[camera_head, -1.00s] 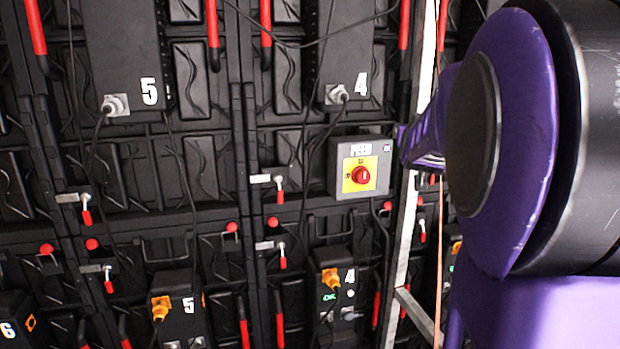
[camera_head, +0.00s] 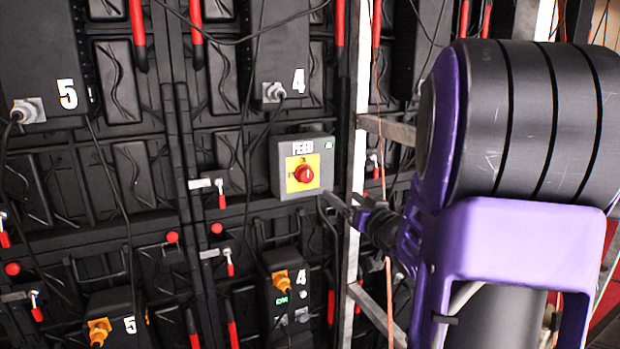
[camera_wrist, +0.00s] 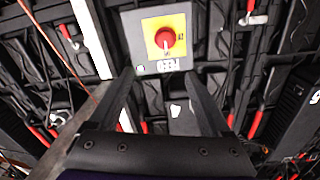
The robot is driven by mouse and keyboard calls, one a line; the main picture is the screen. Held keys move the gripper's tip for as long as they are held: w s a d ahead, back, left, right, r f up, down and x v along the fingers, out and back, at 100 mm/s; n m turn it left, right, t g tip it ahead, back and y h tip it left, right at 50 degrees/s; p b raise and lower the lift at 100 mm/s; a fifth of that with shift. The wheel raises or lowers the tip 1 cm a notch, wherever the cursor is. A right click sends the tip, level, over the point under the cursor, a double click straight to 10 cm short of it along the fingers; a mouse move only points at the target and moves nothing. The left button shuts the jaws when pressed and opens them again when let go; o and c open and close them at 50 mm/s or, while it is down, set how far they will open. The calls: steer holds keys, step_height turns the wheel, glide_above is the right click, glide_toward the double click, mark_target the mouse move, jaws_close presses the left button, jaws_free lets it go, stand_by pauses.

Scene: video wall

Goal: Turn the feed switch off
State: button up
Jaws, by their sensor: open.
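The feed switch is a red rotary knob (camera_head: 304,173) on a yellow plate, set on a grey box (camera_head: 284,186) labelled FEED, fixed to the black wall. In the wrist view the knob (camera_wrist: 166,38) shows upside down near the top, beyond the fingertips. My gripper (camera_wrist: 165,78) is open and empty, its two dark fingers apart on either side below the box. In the head view my gripper (camera_head: 336,201) is at the box's lower right, apart from the knob. Whether a fingertip touches the box cannot be told.
A pale metal upright (camera_head: 352,150) stands just right of the box, with a crossbar (camera_head: 388,128) running right. Hanging cables pass left of the box. Power unit 4 (camera_head: 290,297) with an orange plug sits below. Red-handled latches (camera_head: 221,195) are at the left.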

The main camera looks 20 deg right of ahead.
glide_toward(308, 176)
steer(key=shift+y, duration=0.3)
steer(key=w, duration=0.9)
steer(key=shift+w+r, duration=0.1)
jaws_close()
